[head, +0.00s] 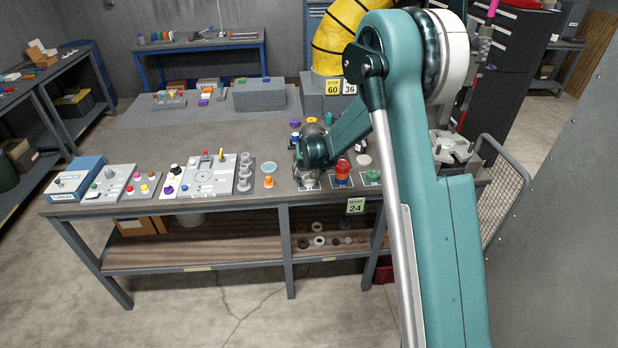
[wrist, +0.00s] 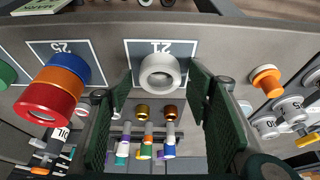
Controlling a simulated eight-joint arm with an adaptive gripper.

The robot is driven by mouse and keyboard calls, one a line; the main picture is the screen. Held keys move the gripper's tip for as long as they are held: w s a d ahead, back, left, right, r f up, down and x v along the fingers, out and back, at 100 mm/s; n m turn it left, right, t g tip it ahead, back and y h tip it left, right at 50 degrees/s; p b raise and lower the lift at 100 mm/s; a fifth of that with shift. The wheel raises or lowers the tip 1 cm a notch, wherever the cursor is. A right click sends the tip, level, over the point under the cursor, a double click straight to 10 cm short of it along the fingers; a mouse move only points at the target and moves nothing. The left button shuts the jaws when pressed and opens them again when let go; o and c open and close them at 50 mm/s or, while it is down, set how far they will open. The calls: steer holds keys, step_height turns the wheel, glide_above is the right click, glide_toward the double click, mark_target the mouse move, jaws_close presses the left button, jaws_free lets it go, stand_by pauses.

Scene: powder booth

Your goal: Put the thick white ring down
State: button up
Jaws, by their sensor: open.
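The thick white ring (wrist: 160,58) lies on a dark, white-edged card (wrist: 134,50) with an upside-down number, in the upper middle of the wrist view. My gripper (wrist: 160,88) is open. Its two green, ridged fingers stand apart on the left and right of the ring, with a gap showing on both sides. In the head view my gripper (head: 309,178) is low over the front of the bench, and the ring is hidden behind it.
Beside the card stands a stack of red, orange and blue rings (head: 342,169). A green ring (head: 373,174) lies farther right. To the left are an orange piece (head: 269,182) and grey posts (head: 245,172). The bench (head: 190,128) is clearer behind.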

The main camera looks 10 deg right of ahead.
steer(key=shift+s+r+p, duration=0.1)
steer(key=shift+r+p, duration=0.25)
steer(key=shift+r, duration=0.4)
steer(key=v, duration=1.1)
steer(key=shift+r, duration=0.25)
steer(key=shift+s, duration=0.1)
steer(key=s+d+r+t, duration=0.1)
steer(key=s+d+r, duration=0.2)
steer(key=s+r, duration=0.75)
steer(key=s+d+r, duration=0.4)
steer(key=s+r, duration=0.3)
steer(key=s, duration=0.6)
steer(key=s+d, duration=0.2)
steer(key=s, duration=1.1)
steer(key=s+d+f+t, duration=0.1)
steer(key=s+d, duration=0.1)
steer(key=s, duration=1.2)
steer(key=shift+s+t, duration=0.2)
steer(key=shift+t, duration=0.1)
